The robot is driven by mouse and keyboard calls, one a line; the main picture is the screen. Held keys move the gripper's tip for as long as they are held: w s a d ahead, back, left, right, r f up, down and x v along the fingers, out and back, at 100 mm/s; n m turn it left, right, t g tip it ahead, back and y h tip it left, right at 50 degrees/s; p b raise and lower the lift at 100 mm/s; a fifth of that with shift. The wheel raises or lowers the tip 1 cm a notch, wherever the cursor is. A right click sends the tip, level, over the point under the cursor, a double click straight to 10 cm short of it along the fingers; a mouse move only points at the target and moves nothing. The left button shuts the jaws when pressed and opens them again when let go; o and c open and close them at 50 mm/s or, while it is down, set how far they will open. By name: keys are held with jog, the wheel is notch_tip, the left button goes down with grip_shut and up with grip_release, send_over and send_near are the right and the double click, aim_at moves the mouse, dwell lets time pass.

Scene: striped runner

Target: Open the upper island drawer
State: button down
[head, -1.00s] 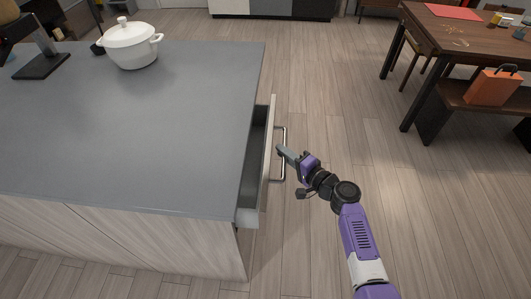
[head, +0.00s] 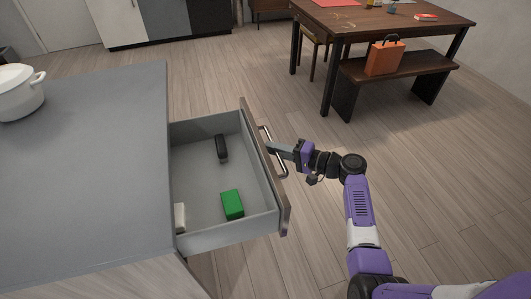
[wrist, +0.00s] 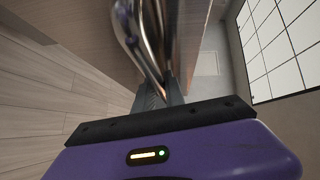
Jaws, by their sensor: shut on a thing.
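The upper island drawer (head: 205,236) stands well out from the island in the head view, its inside showing. Its bar handle (head: 272,150) is on the outer face of the front. My gripper (head: 270,148) is at the handle and shut on it. In the wrist view the fingers (wrist: 160,92) meet the metal handle bar (wrist: 150,62); the exact contact is partly hidden. A green box (head: 232,204), a dark object (head: 221,148) and a white object (head: 180,217) lie in the drawer.
The grey island top (head: 85,170) is at left with a white pot (head: 18,95) on it. A wooden table (head: 365,22) and a bench (head: 420,72) with an orange bag (head: 384,57) stand at the back right. The floor around my arm is clear.

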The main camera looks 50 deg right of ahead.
jog(key=shift+s+d+f, duration=0.1)
jog(key=shift+d, duration=0.1)
jog(key=c, duration=1.4)
grip_release()
jog(key=v, duration=0.7)
jog(key=shift+s, duration=0.35)
jog(key=shift+d, duration=0.15)
